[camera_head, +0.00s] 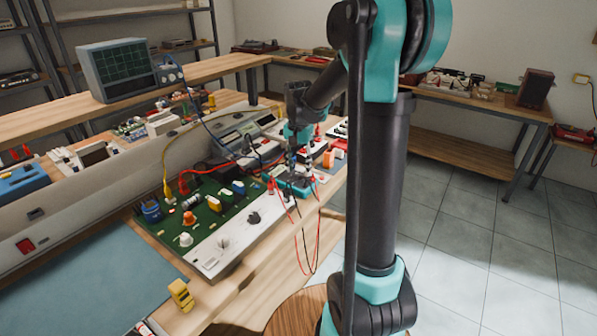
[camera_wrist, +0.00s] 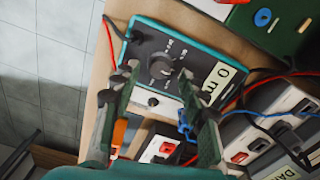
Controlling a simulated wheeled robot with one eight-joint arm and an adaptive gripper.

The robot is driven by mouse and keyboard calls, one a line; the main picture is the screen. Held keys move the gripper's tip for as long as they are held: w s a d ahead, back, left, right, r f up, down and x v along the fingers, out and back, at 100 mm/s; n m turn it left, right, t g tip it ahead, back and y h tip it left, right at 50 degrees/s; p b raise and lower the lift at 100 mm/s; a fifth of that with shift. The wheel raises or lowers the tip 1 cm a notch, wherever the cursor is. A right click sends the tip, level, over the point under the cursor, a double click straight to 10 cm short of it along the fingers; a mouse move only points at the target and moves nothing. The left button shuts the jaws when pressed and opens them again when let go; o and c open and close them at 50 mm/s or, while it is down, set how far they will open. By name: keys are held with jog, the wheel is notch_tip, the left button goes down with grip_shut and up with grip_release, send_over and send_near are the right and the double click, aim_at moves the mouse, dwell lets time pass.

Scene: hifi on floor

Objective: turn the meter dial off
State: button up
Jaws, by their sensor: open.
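The meter (camera_wrist: 203,48) has a dark face, a teal case and a pale label reading "0 m". Its round dial (camera_wrist: 161,68) sits near the middle of the wrist view. In the head view the meter (camera_head: 293,188) lies on the bench beside the green board. My gripper (camera_wrist: 158,76) is open, with one fingertip on each side of the dial; I cannot tell whether either touches it. In the head view my gripper (camera_head: 293,168) points down over the meter, partly hiding it. The dial's setting is too small to read.
Red and black leads (camera_head: 305,245) hang off the bench edge by the meter. The green circuit board (camera_head: 215,212) is to the left. Boxes with red switches (camera_wrist: 240,157) and an orange part (camera_wrist: 119,136) lie close to the fingers. Floor (camera_head: 470,250) is clear at right.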

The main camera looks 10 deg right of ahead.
jog(key=shift+f, duration=1)
grip_shut()
